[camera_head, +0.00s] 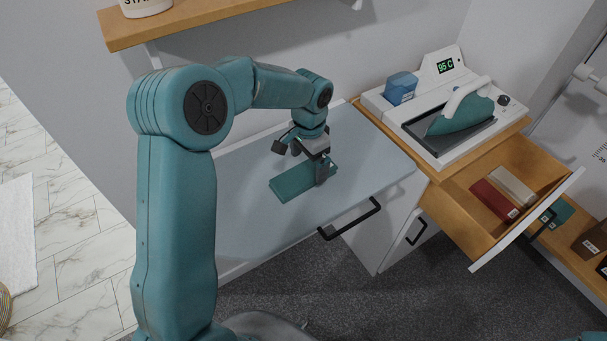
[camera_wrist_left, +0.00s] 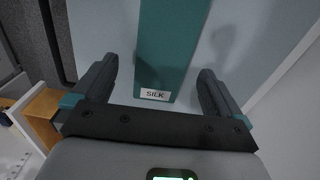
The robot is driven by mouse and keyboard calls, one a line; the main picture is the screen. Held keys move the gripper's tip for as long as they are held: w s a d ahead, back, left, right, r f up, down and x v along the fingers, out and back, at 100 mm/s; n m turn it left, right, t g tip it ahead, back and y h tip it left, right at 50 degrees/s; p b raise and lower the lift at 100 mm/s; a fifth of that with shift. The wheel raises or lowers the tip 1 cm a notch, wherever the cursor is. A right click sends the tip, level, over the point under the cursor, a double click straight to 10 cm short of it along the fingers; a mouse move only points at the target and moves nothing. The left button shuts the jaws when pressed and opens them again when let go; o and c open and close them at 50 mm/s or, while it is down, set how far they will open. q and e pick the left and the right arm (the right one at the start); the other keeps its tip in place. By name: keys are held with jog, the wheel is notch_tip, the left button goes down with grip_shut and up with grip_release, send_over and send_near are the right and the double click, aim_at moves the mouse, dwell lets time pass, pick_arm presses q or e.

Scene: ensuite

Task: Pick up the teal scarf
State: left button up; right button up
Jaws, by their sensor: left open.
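The teal scarf (camera_head: 289,184) is a folded, flat strip lying on the pale blue-grey board top (camera_head: 250,215). In the left wrist view the scarf (camera_wrist_left: 168,40) runs away from the gripper, with a white "SILK" label on its near end. My left gripper (camera_head: 311,169) is over the scarf's right end, pointing down. In the left wrist view its two fingers (camera_wrist_left: 157,72) are spread wide, one to each side of the scarf, with gaps between. It is open and empty. The exact height above the board is hard to tell. My right gripper is not in view.
An open drawer (camera_head: 462,218) holds red and beige folded items. Another teal item (camera_head: 557,213) is on a lower shelf. A wooden shelf (camera_head: 185,20) overhangs the back left.

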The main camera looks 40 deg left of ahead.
aim_at(308, 171)
pick_arm(q)
jog(key=f, duration=0.4)
jog(key=shift+w+a+p, duration=0.15)
jog(key=shift+w+p, duration=0.05)
jog(key=shift+p, duration=0.15)
jog(key=shift+s+r, duration=0.1)
jog(key=shift+s, duration=0.1)
jog(key=shift+c, duration=0.3)
jog(key=shift+w, duration=0.1)
jog(key=c, duration=1)
jog(key=shift+c, duration=0.2)
